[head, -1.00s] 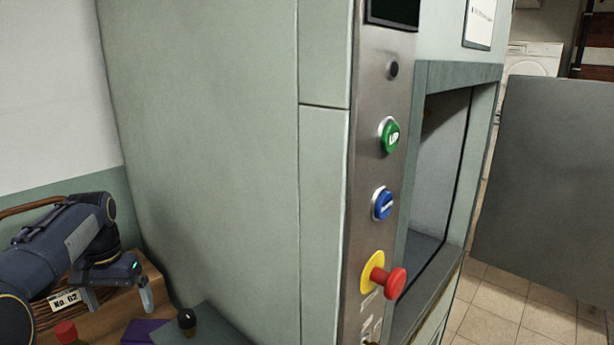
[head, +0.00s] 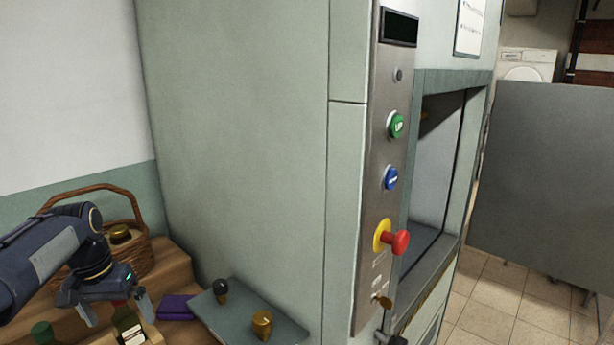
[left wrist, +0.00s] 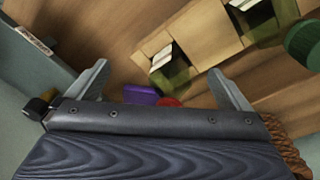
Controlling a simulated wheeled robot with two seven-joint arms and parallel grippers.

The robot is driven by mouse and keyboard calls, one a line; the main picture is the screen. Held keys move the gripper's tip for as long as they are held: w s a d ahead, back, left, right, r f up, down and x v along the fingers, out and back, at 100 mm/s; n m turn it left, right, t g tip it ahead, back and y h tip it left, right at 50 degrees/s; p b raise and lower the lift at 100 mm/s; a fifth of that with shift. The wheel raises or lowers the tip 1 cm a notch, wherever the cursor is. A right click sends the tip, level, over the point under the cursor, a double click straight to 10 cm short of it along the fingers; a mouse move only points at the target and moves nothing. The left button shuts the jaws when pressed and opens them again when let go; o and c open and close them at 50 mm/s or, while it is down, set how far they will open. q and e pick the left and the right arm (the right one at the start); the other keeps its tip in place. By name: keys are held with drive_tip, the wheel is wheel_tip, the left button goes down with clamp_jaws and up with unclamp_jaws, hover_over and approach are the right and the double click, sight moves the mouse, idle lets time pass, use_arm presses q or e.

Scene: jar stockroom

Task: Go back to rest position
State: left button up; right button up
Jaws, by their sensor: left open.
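My left gripper (head: 119,316) is at the lower left of the head view, above a wooden surface, with its two fingers apart. In the left wrist view its fingers (left wrist: 157,72) are spread with nothing held between them. A red-lidded thing (left wrist: 167,102) and a purple cloth-like item (left wrist: 140,95) show beyond the fingers. The purple item also lies to the right of the gripper in the head view (head: 177,307). My right gripper is in neither view.
A tall grey-green cabinet (head: 235,130) bears a panel with a green button (head: 397,125), a blue button (head: 390,178) and a red knob (head: 400,243). A wicker basket (head: 143,255) stands behind the gripper. A grey tray (head: 283,325) holds a dark knob-like piece (head: 221,291) and a golden one (head: 262,324).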

use_arm(q)
drive_tip(key=s+d+f+t+h, duration=0.1)
drive_tip(key=s+d+t, duration=0.1)
drive_tip(key=s+d, duration=0.7)
drive_tip(key=s+d+f+t+h+p, duration=0.1)
drive_tip(key=s+d+f+t+h, duration=0.1)
drive_tip(key=s+d, duration=0.7)
drive_tip(key=s, duration=0.4)
drive_tip(key=shift+s+d+f+t+p, duration=0.2)
drive_tip(key=shift+d+f+t+p, duration=0.1)
drive_tip(key=shift+d+t, duration=0.1)
